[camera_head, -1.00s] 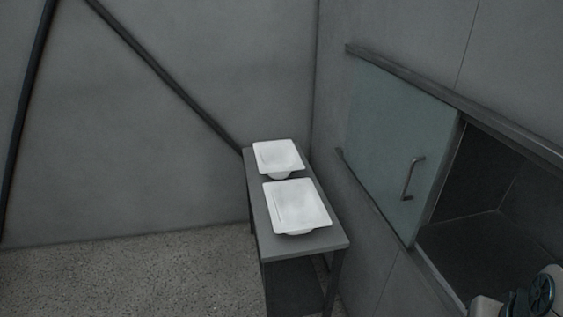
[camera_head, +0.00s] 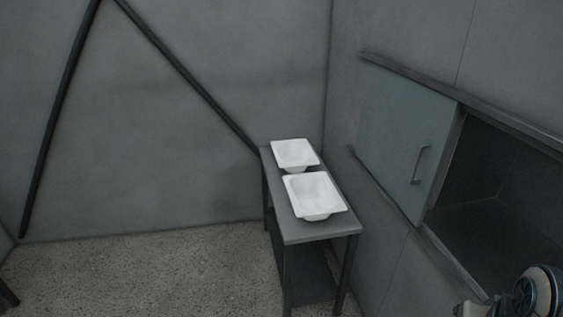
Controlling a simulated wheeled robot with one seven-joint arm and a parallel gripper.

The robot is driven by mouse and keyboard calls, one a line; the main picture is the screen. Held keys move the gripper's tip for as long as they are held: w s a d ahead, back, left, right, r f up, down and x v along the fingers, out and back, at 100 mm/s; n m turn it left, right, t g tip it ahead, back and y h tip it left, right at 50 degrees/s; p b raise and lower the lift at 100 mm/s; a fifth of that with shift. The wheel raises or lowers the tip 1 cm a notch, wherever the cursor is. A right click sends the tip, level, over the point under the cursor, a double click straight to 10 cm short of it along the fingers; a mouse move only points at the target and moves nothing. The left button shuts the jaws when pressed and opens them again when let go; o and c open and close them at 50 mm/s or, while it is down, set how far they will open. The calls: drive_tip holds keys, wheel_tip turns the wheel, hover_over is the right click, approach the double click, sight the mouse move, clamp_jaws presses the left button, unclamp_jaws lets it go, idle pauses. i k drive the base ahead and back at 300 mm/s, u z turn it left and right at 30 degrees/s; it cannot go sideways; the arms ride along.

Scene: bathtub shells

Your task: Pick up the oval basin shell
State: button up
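Two white basin shells rest on a narrow grey table. The nearer, larger shell (camera_head: 314,194) has a rounded-corner rectangular rim and a bowl underneath. The farther, smaller shell (camera_head: 295,153) sits behind it with a similar rim. I cannot tell from the rims which one is the oval basin shell. Part of my arm shows at the lower right corner, well apart from both shells. My gripper's fingers are not in view.
The grey table (camera_head: 312,231) stands in the corner against the walls, with a lower shelf. On the right wall a sliding panel (camera_head: 403,140) with a handle (camera_head: 421,164) leaves a dark recess (camera_head: 493,195) open. Speckled floor (camera_head: 160,275) left of the table is clear.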

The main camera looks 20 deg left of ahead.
sight(294, 156)
drive_tip(key=u, duration=1.75)
drive_tip(key=i, duration=3.65)
drive_tip(key=z, duration=3.35)
